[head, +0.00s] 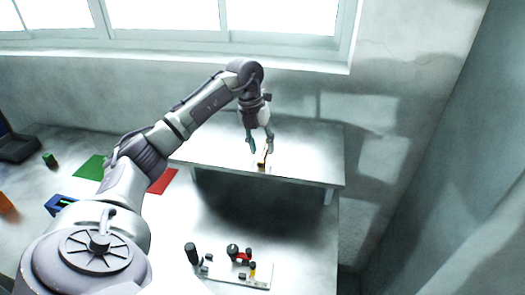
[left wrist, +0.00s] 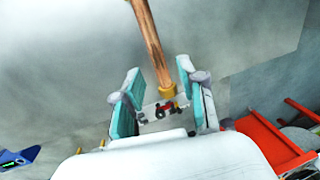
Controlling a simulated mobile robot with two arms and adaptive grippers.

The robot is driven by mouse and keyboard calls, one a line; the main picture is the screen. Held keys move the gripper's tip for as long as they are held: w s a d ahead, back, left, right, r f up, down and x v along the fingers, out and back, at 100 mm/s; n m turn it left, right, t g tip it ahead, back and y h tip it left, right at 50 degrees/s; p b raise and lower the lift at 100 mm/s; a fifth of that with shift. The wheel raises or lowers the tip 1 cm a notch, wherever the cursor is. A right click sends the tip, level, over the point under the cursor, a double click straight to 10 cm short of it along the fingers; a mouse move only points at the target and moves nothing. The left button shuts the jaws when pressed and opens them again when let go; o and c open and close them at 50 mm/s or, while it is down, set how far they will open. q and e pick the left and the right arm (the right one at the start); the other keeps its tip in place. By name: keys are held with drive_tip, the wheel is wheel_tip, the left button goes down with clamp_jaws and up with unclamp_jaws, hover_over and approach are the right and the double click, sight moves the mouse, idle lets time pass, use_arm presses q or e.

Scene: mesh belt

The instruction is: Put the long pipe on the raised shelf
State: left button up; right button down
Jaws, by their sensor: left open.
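My left gripper (head: 262,150) is above the front part of the raised shelf (head: 310,155), pointing down. The long pipe shows in the left wrist view as a brown rod (left wrist: 152,42) with a brass-coloured end (left wrist: 168,91). That end is seen between the open teal-padded fingers of the gripper (left wrist: 155,104), and the rod runs to the top edge. In the head view only a short yellow-brown piece (head: 262,158) shows between the fingers, near the shelf's front edge. Whether it touches the shelf or a finger is unclear. My right gripper is not in view.
A white tray (head: 222,277) with several dark and coloured parts lies on the lower surface. A green mat (head: 92,168), a red mat (head: 163,181), a blue box (head: 60,205) and a green block (head: 49,160) are at left. The shelf's right part is clear.

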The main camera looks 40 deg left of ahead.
use_arm(q)
wheel_tip(320, 180, up, 10)
drive_tip(key=s+a, duration=0.1)
drive_tip(key=shift+a+b, duration=0.35)
drive_tip(key=shift+b, duration=0.05)
drive_tip(key=shift+s+f, duration=0.1)
